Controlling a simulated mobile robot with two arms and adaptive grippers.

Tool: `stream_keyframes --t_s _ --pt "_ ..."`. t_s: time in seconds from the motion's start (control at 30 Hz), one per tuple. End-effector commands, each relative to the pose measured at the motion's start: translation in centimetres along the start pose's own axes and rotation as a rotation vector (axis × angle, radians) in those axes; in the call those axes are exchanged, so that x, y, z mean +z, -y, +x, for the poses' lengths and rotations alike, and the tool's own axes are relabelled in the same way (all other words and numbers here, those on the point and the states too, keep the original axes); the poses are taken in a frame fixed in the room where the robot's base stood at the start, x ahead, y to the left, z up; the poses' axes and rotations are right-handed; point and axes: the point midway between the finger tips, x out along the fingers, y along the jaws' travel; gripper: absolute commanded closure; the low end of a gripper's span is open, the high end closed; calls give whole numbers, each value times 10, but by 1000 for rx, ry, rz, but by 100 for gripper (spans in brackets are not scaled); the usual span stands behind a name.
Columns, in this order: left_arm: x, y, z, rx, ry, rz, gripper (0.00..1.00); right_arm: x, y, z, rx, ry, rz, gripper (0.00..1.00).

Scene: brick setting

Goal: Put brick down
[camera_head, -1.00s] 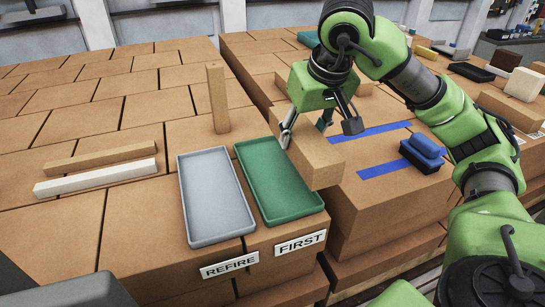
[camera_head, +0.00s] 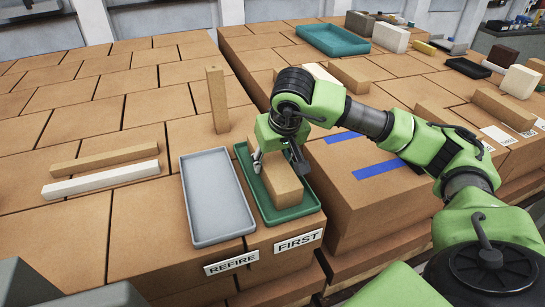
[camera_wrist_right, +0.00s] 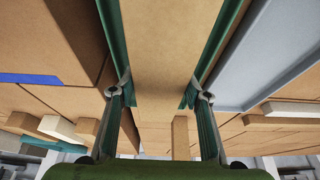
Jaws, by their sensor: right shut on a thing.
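My right gripper (camera_head: 277,163) is shut on a tan brick (camera_head: 284,187), with one finger on each side of it. The brick is over the green tray (camera_head: 311,202) labelled FIRST, lengthwise along it and inside its rim outline. I cannot tell whether it touches the tray floor. In the right wrist view the brick (camera_wrist_right: 160,55) fills the space between the fingers (camera_wrist_right: 160,95), with green tray rim (camera_wrist_right: 222,45) on both sides. The left gripper is not in view.
A grey tray (camera_head: 218,230) labelled REFIRE stands close at left. An upright brick (camera_head: 217,100) stands behind the trays. A tan bar (camera_head: 105,158) and a white bar (camera_head: 100,180) lie farther left. Blue strips (camera_head: 390,168) mark the right stack.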

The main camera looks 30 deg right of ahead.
Motion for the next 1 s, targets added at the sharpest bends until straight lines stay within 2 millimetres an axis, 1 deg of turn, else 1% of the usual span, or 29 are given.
stream_keyframes --t_s 0.17,0.27,0.3,0.33,0.37,0.67,0.77,0.8,0.87,0.97,1.0 --pt "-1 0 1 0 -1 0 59 -1 0 -1 -1 -5 1 97" --pt "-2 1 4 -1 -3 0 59 0 0 2 -2 -5 1 97" --pt "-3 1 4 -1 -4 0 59 1 0 2 0 -1 0 51" --pt "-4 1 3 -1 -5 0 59 1 0 2 0 -1 0 43" --pt "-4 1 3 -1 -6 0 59 1 0 2 0 0 0 39" --pt "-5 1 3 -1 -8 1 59 1 0 2 0 0 0 39" --pt "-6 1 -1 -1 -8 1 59 -1 0 -2 0 0 1 39" --pt "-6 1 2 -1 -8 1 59 -1 0 -4 -1 -3 1 39" --pt "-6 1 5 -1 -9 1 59 -2 1 -11 -2 -6 1 39" --pt "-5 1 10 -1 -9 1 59 -1 0 -30 -2 -8 1 39" --pt "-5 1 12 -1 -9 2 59 -1 1 -39 -3 -8 0 39"
